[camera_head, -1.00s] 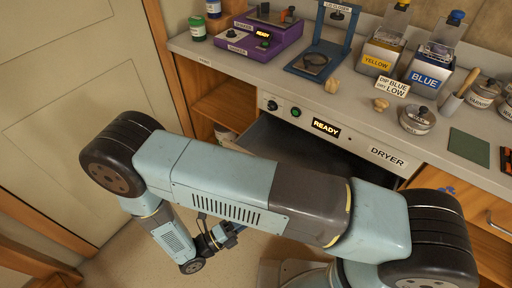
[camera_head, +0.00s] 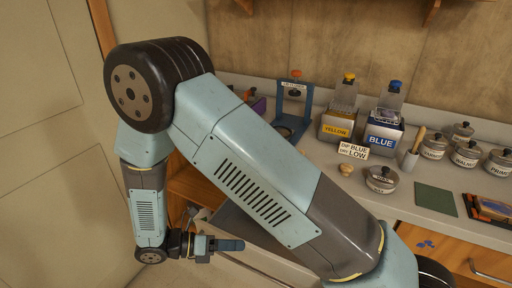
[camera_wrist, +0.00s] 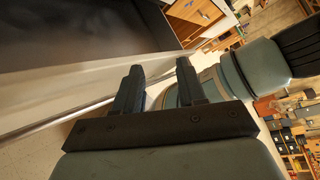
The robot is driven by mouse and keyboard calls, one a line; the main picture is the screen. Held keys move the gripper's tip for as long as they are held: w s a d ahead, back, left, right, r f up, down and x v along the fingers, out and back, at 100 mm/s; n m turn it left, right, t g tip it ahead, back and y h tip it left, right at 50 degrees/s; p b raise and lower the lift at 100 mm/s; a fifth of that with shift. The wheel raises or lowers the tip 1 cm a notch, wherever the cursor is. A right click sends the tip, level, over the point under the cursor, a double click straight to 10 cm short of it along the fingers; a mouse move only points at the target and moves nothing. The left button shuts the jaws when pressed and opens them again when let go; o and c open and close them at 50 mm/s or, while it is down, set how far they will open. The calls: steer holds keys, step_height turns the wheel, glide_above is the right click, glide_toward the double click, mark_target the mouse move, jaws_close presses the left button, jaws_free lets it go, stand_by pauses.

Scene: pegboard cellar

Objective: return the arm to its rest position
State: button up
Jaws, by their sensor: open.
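My arm stretches across the head view, from the lower right up to a high bend at the upper left, then down. My gripper (camera_head: 228,245) hangs at the lower end, pointing right, beside the counter front. In the wrist view my gripper (camera_wrist: 157,75) shows two dark fingers standing apart, with nothing between them. The open dryer drawer (camera_wrist: 95,35) lies beyond the fingers, its dark inside at upper left. In the head view my arm hides most of the dryer front.
The counter (camera_head: 410,190) carries a yellow bottle box (camera_head: 336,128), a blue bottle box (camera_head: 383,140), a blue stand (camera_head: 293,125), lidded tins (camera_head: 381,180) and a green pad (camera_head: 435,198). A pale door (camera_head: 50,130) stands at left. Shelves (camera_head: 200,185) sit below the counter.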

steer(key=w+d+r+m+g+y, duration=0.25)
steer(key=d+r+m+y, duration=0.25)
steer(key=d+r+m, duration=0.45)
steer(key=w+d+r+m+g+y, duration=0.2)
steer(key=w+d+r+m+y, duration=0.3)
steer(key=r, duration=0.7)
steer(key=s+d+r+m+t+y, duration=0.2)
steer(key=s+d+r+m+t, duration=0.1)
steer(key=d+r+m, duration=0.4)
steer(key=s+d+r+m+t+y, duration=0.2)
steer(key=s+d+r+m+t, duration=0.2)
steer(key=s+d+r+m, duration=0.2)
steer(key=shift+d+r+m+y, duration=0.4)
steer(key=shift+d+r+m, duration=0.35)
steer(key=shift+d+m, duration=0.75)
steer(key=shift+s+a+t, duration=0.1)
steer(key=shift+a+t, duration=0.1)
steer(key=shift+t, duration=0.05)
steer(key=shift+d, duration=0.1)
